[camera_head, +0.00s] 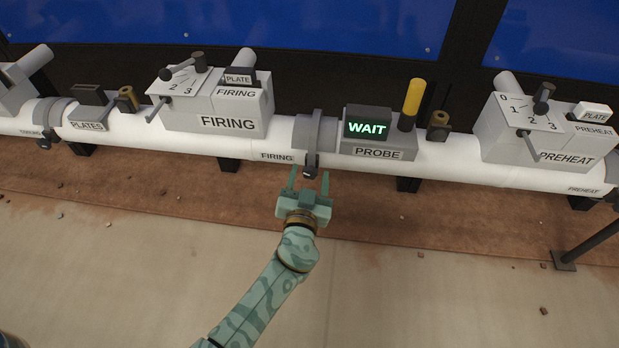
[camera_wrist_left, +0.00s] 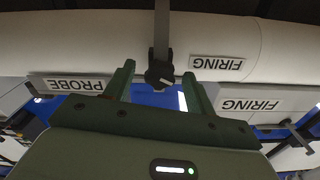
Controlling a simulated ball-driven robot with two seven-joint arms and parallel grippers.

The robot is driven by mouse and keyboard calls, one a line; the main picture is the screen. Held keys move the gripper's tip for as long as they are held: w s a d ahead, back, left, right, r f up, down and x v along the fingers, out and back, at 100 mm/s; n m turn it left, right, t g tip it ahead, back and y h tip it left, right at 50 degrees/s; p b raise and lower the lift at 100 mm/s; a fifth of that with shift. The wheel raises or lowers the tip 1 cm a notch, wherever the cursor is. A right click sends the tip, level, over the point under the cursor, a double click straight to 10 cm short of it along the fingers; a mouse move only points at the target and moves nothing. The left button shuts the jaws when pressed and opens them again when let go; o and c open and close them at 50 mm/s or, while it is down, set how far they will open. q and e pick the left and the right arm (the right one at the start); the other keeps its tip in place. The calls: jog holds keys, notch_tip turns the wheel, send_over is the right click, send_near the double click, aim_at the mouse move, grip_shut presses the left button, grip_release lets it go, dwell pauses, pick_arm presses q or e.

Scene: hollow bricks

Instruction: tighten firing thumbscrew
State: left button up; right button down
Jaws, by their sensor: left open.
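The firing thumbscrew (camera_head: 311,172) is a small dark knob at the bottom of a grey clamp (camera_head: 315,135) around the white pipe, right of the FIRING pipe label. In the left wrist view the thumbscrew (camera_wrist_left: 159,74) shows as a dark round knob with a light mark, beside the upside-down FIRING label (camera_wrist_left: 217,63). My left gripper (camera_head: 309,182) is open just below the thumbscrew. In the left wrist view its green fingers (camera_wrist_left: 158,85) stand on either side of the knob; I see no contact. My right gripper is not in view.
The white pipe (camera_head: 455,172) crosses the view. The FIRING box (camera_head: 225,105) stands left, the PROBE box (camera_head: 377,148) with a lit WAIT display and yellow-topped handle (camera_head: 413,97) right. The PREHEAT box (camera_head: 535,140) is farther right. The floor below is mostly clear, with small chips.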

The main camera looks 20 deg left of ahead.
pick_arm(q)
jog(key=c, duration=1)
